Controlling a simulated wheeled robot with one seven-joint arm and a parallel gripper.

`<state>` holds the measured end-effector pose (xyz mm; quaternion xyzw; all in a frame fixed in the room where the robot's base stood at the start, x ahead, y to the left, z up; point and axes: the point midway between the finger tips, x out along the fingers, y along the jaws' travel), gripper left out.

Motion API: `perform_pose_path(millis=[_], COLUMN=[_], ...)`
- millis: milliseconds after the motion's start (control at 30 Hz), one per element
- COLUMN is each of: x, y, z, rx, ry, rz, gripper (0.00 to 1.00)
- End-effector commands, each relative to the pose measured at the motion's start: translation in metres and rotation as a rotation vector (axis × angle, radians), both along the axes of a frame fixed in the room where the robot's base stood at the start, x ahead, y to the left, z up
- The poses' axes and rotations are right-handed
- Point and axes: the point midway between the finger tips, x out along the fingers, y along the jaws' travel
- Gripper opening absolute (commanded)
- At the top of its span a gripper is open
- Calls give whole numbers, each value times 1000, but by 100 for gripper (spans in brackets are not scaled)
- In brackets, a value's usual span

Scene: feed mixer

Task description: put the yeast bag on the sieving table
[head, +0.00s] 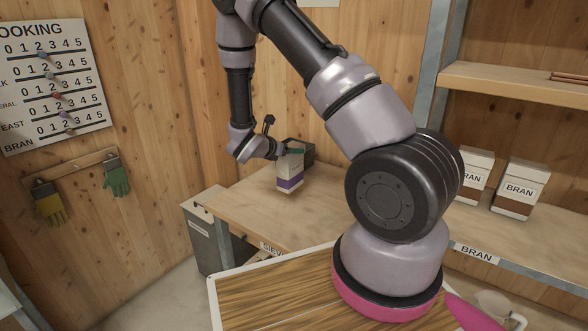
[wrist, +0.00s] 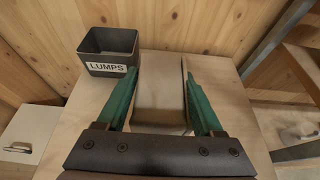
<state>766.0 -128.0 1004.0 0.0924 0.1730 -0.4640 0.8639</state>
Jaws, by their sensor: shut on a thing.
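The yeast bag (head: 288,177) is a white pack with a purple band; its label is too small to read. My gripper (head: 291,152) is shut on its upper part with green fingers. The bag is upright over the sieving table (head: 245,215), a light wooden top with a partly hidden "SIEV..." label on its front edge. I cannot tell whether the bag's base touches the top. In the wrist view, the bag's pale top (wrist: 159,85) sits between both fingers of my gripper (wrist: 160,76), with the table (wrist: 75,130) below.
A dark bin marked LUMPS (wrist: 108,52) stands on the table beside the bag; in the head view it is partly behind my gripper. Bran bags (head: 520,188) stand on a shelf at right. A grey lidded bin (head: 203,235) is left of the table. The table's front is clear.

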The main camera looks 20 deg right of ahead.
Motion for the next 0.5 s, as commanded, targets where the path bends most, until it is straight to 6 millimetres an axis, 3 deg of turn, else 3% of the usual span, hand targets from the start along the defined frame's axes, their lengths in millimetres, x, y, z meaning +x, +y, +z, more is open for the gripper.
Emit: perform_pose_path(millis=[167,400,500], x=[0,0,0], y=[0,0,0], z=[-14,-47,-51], rx=[-1,-2,0], ry=[-2,1,-3], rz=[0,-1,-1], gripper=[0,0,0])
